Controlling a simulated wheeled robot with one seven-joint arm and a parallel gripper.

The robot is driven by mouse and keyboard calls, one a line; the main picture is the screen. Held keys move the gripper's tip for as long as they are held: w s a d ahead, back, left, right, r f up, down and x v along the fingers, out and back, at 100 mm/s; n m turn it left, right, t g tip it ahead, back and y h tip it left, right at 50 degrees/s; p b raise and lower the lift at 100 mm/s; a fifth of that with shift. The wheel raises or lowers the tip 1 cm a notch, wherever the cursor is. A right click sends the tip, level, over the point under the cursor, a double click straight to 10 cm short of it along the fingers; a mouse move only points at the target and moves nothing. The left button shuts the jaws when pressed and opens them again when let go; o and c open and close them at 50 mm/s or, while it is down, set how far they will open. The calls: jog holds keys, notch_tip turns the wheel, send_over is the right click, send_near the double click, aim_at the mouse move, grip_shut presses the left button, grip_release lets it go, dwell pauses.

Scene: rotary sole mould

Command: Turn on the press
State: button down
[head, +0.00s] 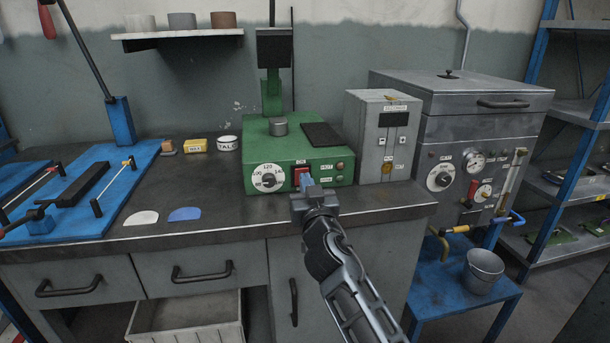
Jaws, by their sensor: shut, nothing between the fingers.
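The green press (283,155) stands on the dark workbench, with a white dial (268,178) on its front left and small buttons or lamps on its front right. A red switch (299,174) sits in the middle of its front. My gripper (308,184) is shut and empty, its fingertips right at the lower right of this switch. I cannot tell whether the fingertips touch it. The gripper and wrist hide part of the press's lower front and the switch's surroundings.
A grey control box (381,138) stands right of the press, and a larger grey machine (462,120) beyond it. The workbench (225,212) is clear in front of the press's left side.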

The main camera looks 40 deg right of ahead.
jog(key=shift+x, duration=0.8)
jog(key=r+p, duration=0.1)
jog(key=p, duration=0.2)
jog(key=shift+w+d+g, duration=0.1)
jog(key=shift+w+g, duration=0.05)
jog(key=shift+g, duration=0.15)
jog(key=shift+f+b, duration=0.35)
jog(key=shift+f, duration=0.1)
